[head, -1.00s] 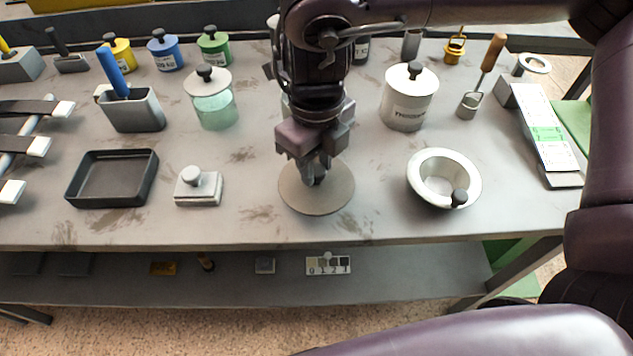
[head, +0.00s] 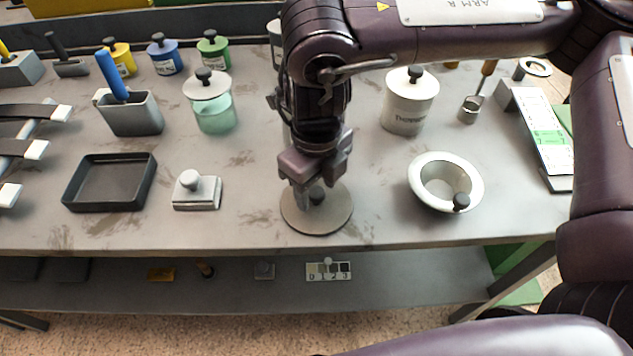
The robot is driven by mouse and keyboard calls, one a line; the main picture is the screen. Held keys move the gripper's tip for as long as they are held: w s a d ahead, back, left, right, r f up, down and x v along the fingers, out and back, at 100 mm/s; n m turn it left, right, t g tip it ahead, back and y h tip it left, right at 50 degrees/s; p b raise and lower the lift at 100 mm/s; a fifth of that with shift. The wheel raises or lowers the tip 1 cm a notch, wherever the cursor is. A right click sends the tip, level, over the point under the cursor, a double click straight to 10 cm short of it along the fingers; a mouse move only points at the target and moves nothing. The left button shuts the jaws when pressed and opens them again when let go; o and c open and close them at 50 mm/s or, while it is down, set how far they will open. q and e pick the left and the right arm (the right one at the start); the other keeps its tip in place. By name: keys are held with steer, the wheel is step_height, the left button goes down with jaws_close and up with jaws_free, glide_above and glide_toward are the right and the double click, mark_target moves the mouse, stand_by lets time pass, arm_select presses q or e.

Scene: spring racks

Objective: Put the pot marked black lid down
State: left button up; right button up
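A flat, round grey-beige lid (head: 318,221) with a dark knob is at the front middle of the bench. My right gripper (head: 315,193) points down over its middle, with its fingers around the knob, and looks shut on it. The lid is level and at or just above the bench top; I cannot tell if it touches. A pale pot behind my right arm is mostly hidden, and no marking on it can be read.
A dark tray (head: 67,192) and a small block with a knob (head: 197,200) are to the left. A white bowl (head: 418,181) holding a dark-tipped tool and a lidded white pot (head: 405,112) are to the right. The bench's front edge is close.

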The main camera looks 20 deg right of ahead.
mark_target(317, 191)
arm_select(q)
steer(key=shift+w, duration=0.2)
arm_select(e)
steer(key=shift+r, duration=0.3)
arm_select(q)
steer(key=s, duration=0.1)
steer(key=s+p, duration=0.1)
steer(key=s+r+p, duration=0.1)
steer(key=shift+s+a, duration=0.15)
steer(key=shift+a, duration=0.25)
arm_select(e)
step_height(317, 191, up, 12)
steer(key=shift+f, duration=0.15)
